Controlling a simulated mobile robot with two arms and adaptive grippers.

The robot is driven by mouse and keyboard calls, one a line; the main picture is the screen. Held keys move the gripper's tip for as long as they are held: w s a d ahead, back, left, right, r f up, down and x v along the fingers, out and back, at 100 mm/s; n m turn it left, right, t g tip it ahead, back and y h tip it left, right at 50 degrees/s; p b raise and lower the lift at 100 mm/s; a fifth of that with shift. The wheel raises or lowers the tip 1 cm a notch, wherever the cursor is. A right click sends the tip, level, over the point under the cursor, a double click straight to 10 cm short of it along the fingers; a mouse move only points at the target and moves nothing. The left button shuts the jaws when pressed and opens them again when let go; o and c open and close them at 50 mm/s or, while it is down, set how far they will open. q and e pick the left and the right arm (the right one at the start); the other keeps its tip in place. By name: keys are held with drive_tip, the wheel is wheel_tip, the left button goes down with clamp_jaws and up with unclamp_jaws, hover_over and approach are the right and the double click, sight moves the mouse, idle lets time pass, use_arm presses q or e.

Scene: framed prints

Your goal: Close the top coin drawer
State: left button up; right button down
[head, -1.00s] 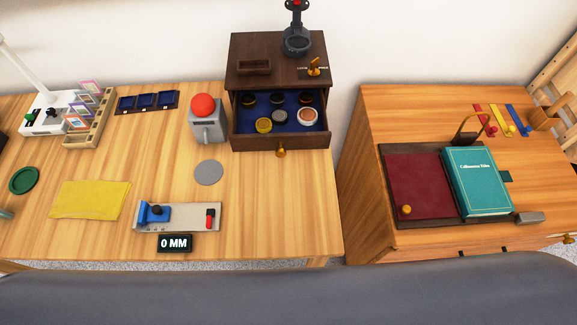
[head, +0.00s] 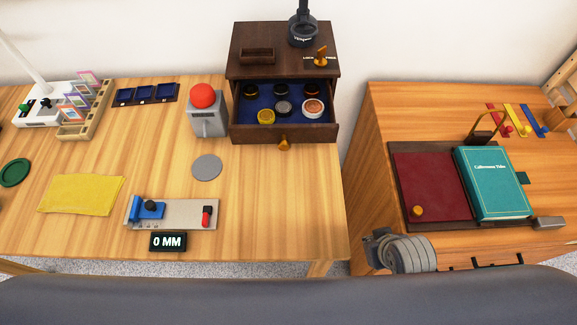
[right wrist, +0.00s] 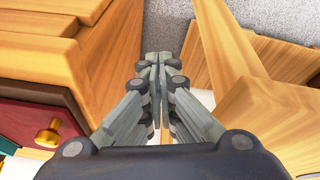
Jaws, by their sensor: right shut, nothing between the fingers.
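The top coin drawer (head: 302,135) is pulled out of a dark wooden cabinet (head: 240,48) at the back of the left table. Its blue-lined inside holds several coins, and a brass knob (head: 284,144) sits on its front. My right gripper shows in the right wrist view (right wrist: 160,62) with its fingers together and nothing between them. In the head view my right arm (head: 403,254) rises at the front edge of the right cabinet, well away from the drawer; its fingertips are hard to make out there. My left gripper is not in view.
A red-topped grey box (head: 207,122) stands just left of the drawer. A grey disc (head: 206,167) and a gauge block (head: 180,214) lie in front. The right cabinet (head: 390,125) bears a teal book (head: 492,184); a gap separates it from the left table (head: 290,205).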

drive_tip(key=w+r+n+t+y, duration=0.1)
drive_tip(key=w+r+n+t, duration=0.8)
drive_tip(key=r, duration=0.3)
drive_tip(key=s+a+r+n+y, duration=0.4)
drive_tip(key=a+n+y, duration=0.2)
drive_tip(key=a+n, duration=0.15)
drive_tip(key=s+a+r+n+y, duration=0.3)
drive_tip(key=s+a+n+y, duration=0.25)
drive_tip(key=n, duration=0.35)
drive_tip(key=w+d+r+p+x, duration=0.1)
drive_tip(key=p+x, duration=0.3)
drive_tip(key=x, duration=0.9)
drive_tip(key=shift+w+d+y, duration=0.35)
drive_tip(key=shift+w+y, duration=0.1)
drive_tip(key=shift+w, duration=0.3)
drive_tip(key=shift+w+m, duration=0.1)
drive_tip(key=shift+m, duration=0.15)
